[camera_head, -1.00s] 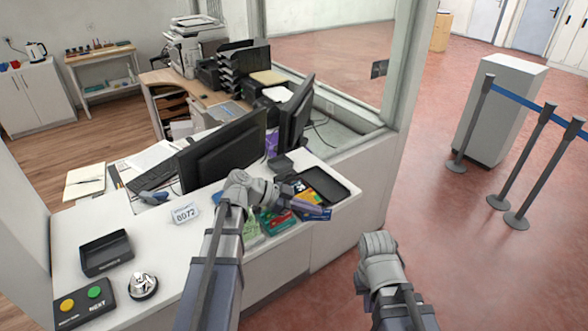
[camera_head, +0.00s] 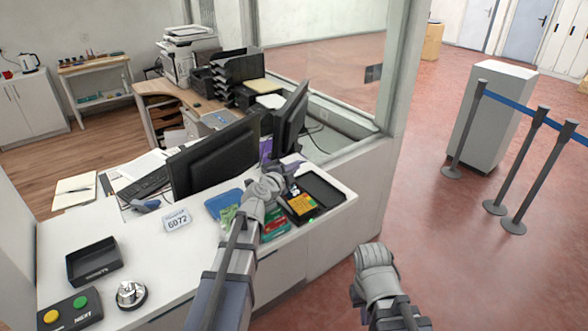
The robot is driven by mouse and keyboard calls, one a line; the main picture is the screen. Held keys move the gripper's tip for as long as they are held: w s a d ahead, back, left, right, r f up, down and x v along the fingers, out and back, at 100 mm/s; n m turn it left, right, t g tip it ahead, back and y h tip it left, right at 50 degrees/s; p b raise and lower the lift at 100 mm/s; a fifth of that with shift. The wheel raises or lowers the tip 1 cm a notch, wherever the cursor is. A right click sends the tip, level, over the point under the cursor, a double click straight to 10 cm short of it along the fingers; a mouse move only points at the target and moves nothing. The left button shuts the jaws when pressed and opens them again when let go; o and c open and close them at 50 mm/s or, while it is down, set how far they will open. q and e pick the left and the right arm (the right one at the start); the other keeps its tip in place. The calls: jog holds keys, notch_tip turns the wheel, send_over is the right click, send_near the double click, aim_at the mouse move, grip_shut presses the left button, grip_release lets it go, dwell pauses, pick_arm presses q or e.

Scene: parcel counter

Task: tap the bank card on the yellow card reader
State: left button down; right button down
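The yellow card reader (camera_head: 301,206) is at the right end of the white counter, by the black tray (camera_head: 338,191). A small green light shows at its near edge. My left gripper (camera_head: 291,176) is just behind and left of the reader, above the counter; its fingers are small and partly hidden by its wrist. A small bluish patch shows by the fingers, but I cannot tell whether it is the bank card. My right gripper (camera_head: 374,257) hangs over the floor right of the counter, its fingers hidden from this view.
Red and green packets (camera_head: 275,225) and a blue tray (camera_head: 224,199) lie beside my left arm. Monitors (camera_head: 217,157) stand behind. A number sign (camera_head: 177,220), black box (camera_head: 93,262), bell (camera_head: 131,294) and button panel (camera_head: 70,312) are left.

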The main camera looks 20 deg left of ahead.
pick_arm(q)
jog(key=shift+f+b, duration=3.95)
jog(key=shift+f, duration=0.1)
jog(key=shift+r, duration=0.1)
notch_tip(320, 180, up, 7)
jog(key=p, duration=0.7)
jog(key=shift+a, duration=0.1)
